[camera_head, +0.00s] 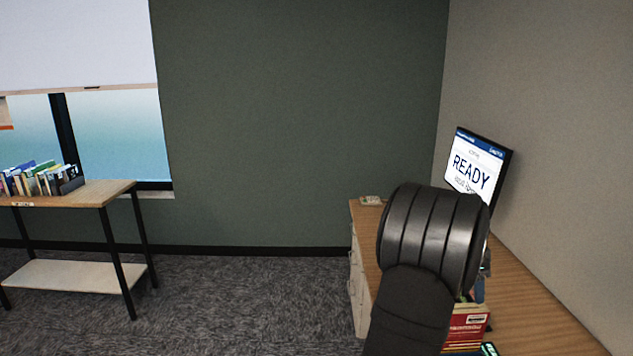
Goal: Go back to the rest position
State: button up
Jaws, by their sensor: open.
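My arm shows as a dark, ribbed rounded link at the lower right, in front of the wooden desk (545,310). My gripper is not visible in this view; the arm link may hide it. A monitor (478,172) on the desk shows the word READY. A red book or box (467,328) lies partly hidden behind my arm, with other small items near it at the bottom edge.
A wooden table (105,193) with dark legs and a lower shelf (70,275) stands at the left, bearing a row of books (35,179). Drawers (357,285) sit under the desk's left end. The carpet (230,300) between is clear. Walls close off the back and right.

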jog(key=w+f, duration=0.1)
jog(key=w, duration=0.6)
jog(key=shift+d, duration=0.25)
